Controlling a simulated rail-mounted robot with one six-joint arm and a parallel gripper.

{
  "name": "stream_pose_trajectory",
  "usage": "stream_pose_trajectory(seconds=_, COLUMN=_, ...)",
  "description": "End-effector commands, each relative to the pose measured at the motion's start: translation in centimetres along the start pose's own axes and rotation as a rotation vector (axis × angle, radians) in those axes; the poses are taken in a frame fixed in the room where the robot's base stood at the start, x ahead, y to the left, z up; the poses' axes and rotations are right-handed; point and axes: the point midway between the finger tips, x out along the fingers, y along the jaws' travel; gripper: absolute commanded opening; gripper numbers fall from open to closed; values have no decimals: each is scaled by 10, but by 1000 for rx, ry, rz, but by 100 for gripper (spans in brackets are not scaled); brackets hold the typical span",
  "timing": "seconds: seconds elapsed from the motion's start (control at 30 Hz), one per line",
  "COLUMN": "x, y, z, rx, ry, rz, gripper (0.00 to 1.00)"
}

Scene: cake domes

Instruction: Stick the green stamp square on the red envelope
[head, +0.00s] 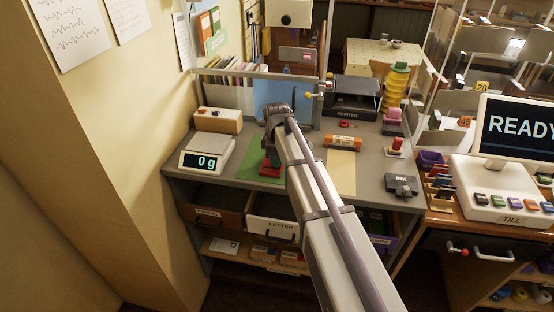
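My gripper (272,148) is over the grey counter, pointing down above a green sheet (243,170). My arm hides much of it, and I cannot tell if the fingers are open or shut. A small dark green and red thing (270,168) shows just below the gripper; I cannot tell whether it is held or stands on the sheet. I cannot make out a red envelope. I cannot identify the green stamp square; small coloured bits lie on the tan box (218,121) at the left.
A scale (207,152) reading 0 g stands left. Right of my arm are a cream sheet (341,172), an orange box (343,142), a red-topped hand stamp (396,147), an ink pad (401,185) and a printer (353,97). The letter drawer (272,228) is below the counter.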

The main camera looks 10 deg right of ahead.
Motion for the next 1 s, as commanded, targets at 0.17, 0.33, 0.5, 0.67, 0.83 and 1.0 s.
stream_pose_trajectory(seconds=0.17, x=0, y=0, z=0, rx=0, ry=0, rz=1, gripper=28)
stream_pose_trajectory(seconds=0.33, x=0, y=0, z=0, rx=0, ry=0, rz=1, gripper=28)
stream_pose_trajectory(seconds=0.5, x=-7, y=0, z=0, rx=0, ry=0, rz=1, gripper=28)
stream_pose_trajectory(seconds=0.67, x=-36, y=0, z=0, rx=0, ry=0, rz=1, gripper=28)
stream_pose_trajectory(seconds=0.83, x=-81, y=0, z=0, rx=0, ry=0, rz=1, gripper=28)
stream_pose_trajectory(seconds=1.0, x=-109, y=0, z=0, rx=0, ry=0, rz=1, gripper=28)
